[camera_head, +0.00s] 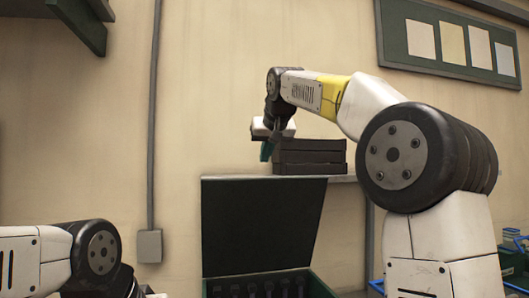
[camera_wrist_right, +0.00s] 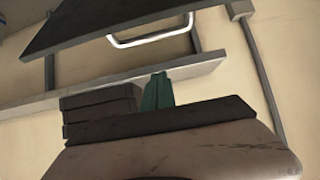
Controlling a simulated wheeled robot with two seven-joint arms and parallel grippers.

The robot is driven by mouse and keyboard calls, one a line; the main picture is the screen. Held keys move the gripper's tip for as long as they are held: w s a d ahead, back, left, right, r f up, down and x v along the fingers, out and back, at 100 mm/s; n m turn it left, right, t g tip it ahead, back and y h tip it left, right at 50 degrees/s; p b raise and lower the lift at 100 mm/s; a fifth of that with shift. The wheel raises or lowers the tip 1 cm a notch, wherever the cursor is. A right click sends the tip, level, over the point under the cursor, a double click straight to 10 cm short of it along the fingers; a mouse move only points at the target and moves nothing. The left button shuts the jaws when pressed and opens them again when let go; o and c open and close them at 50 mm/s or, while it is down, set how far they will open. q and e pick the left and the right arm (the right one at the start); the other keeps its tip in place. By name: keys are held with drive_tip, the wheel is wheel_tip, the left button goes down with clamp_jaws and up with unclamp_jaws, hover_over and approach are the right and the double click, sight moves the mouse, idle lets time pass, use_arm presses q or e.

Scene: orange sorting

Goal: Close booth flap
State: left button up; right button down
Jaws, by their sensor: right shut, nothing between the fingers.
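The booth flap (camera_head: 262,225) is a dark green panel standing raised at the back of a dark green box (camera_head: 318,290) in the head view. In the right wrist view the flap (camera_wrist_right: 95,28) is a dark panel at the top, with a pale bar handle (camera_wrist_right: 150,37) on it. My right gripper (camera_head: 266,151) is above the flap's top edge, in front of the wall, pointing down. Its teal fingers (camera_wrist_right: 158,92) are together and empty in the right wrist view, apart from the handle. My left arm shows at the lower left, its gripper out of view.
Dark stacked trays (camera_head: 310,156) sit on a wall shelf (camera_head: 342,178) just beside my right gripper; the stack also shows in the right wrist view (camera_wrist_right: 98,107). A vertical conduit (camera_head: 154,110) runs down the wall at left. Blue-edged crates (camera_head: 513,262) stand at far right.

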drive_tip(key=f, duration=0.2)
drive_tip(key=w+f, duration=0.1)
drive_tip(key=f, duration=0.2)
drive_tip(key=shift+w+a+f, duration=0.1)
drive_tip(key=shift+a+f, duration=0.05)
drive_tip(key=shift+f, duration=0.15)
drive_tip(key=shift+s, duration=0.25)
